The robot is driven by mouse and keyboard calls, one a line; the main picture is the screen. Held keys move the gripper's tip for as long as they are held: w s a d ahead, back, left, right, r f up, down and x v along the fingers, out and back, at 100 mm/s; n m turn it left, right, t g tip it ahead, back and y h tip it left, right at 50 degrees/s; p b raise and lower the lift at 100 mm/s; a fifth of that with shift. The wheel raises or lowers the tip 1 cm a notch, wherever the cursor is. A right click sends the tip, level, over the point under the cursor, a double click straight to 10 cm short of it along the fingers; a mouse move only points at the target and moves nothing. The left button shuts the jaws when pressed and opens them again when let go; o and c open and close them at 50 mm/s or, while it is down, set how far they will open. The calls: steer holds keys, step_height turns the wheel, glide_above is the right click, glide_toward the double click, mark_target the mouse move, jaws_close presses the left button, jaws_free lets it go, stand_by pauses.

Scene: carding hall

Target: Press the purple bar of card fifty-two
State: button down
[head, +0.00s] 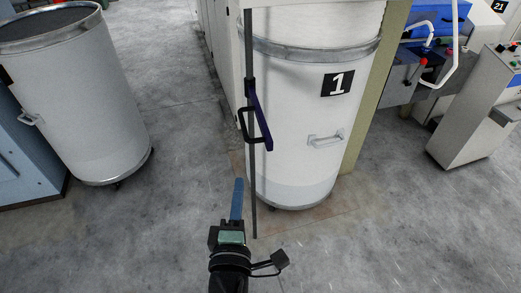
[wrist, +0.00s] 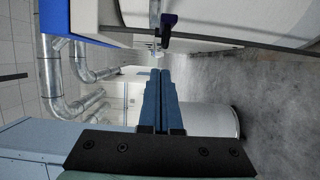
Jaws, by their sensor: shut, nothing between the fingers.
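A dark purple bar (head: 260,122) is mounted on a thin dark upright post (head: 252,190) in front of a white can marked 1. In the wrist view, which is turned sideways, the purple bar (wrist: 169,19) shows small near the top edge. My gripper (head: 238,183) is shut and empty, its blue fingers together. In the head view it shows below and slightly left of the bar, apart from it. The fingers (wrist: 160,73) point into the aisle in the wrist view. No number fifty-two is readable.
The white can (head: 290,170) stands just behind the post. Another white can (head: 85,110) stands at left beside a blue cabinet (head: 25,165). A grey control console (head: 470,125) is at right, near a 21 sign (head: 498,6). Grey floor (head: 180,110) between the cans is clear.

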steer(key=w+d+p, duration=0.3)
steer(key=w+d, duration=0.1)
steer(key=w, duration=0.6)
steer(key=shift+w+d+p, duration=0.3)
steer(key=shift+w+d, duration=0.05)
